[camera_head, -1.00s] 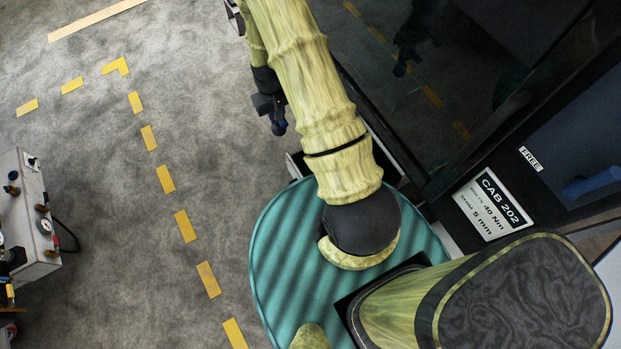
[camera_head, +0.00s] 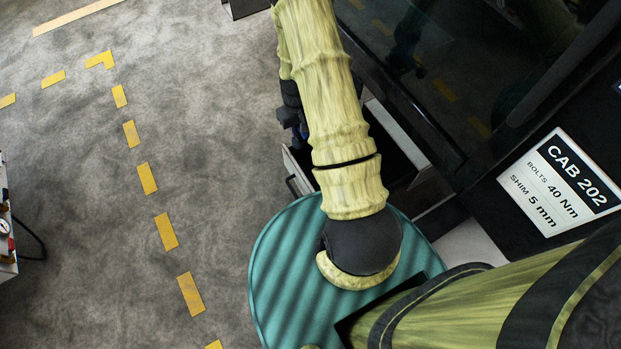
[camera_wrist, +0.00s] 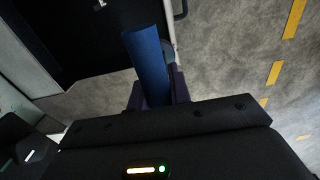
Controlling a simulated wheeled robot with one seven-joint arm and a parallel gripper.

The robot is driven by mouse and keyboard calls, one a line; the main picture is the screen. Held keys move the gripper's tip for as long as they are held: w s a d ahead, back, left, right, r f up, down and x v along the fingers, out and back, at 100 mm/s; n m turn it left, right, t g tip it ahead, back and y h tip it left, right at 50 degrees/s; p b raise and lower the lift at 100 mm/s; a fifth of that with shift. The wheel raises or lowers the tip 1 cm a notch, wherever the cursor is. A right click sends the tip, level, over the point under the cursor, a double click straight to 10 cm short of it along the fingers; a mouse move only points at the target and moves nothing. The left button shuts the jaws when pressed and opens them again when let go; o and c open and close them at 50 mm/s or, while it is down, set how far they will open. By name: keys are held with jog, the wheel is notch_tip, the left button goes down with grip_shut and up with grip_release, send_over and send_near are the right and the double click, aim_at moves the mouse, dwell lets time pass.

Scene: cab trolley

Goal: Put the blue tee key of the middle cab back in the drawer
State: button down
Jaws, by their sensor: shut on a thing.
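My gripper (camera_wrist: 158,92) is shut on the blue tee key (camera_wrist: 147,55), whose thick blue bar sticks out past the fingers in the wrist view. The rest of the key is hidden by the fingers and wrist. In the head view my gripper (camera_head: 290,112) is partly hidden behind my arm, at the left side of the open drawer. The drawer (camera_head: 298,172) sticks out from the cab under the dark glass, and my arm crosses over it. In the wrist view its dark inside (camera_wrist: 75,40) lies left of the key, which is above or beside its edge; the height is unclear.
The CAB 202 sign (camera_head: 563,182) is on the black cab front at the right. Yellow dashed tape (camera_head: 147,178) marks open grey floor at the left. A pale box with a gauge (camera_head: 5,230) is cut off at the left edge.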

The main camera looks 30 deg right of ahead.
jog(key=s+d+f+b, duration=0.1)
jog(key=d+f+b, duration=0.2)
jog(key=f+b, duration=0.7)
notch_tip(320, 180, down, 3)
jog(key=shift+d+r+b, duration=0.15)
jog(key=shift+d+b, duration=0.15)
jog(key=shift+d, duration=0.1)
jog(key=shift+d, duration=0.1)
jog(key=shift+f+b, duration=1.15)
jog(key=shift+f, duration=1.3)
jog(key=shift+f+b, duration=1.3)
jog(key=shift+f, duration=1.2)
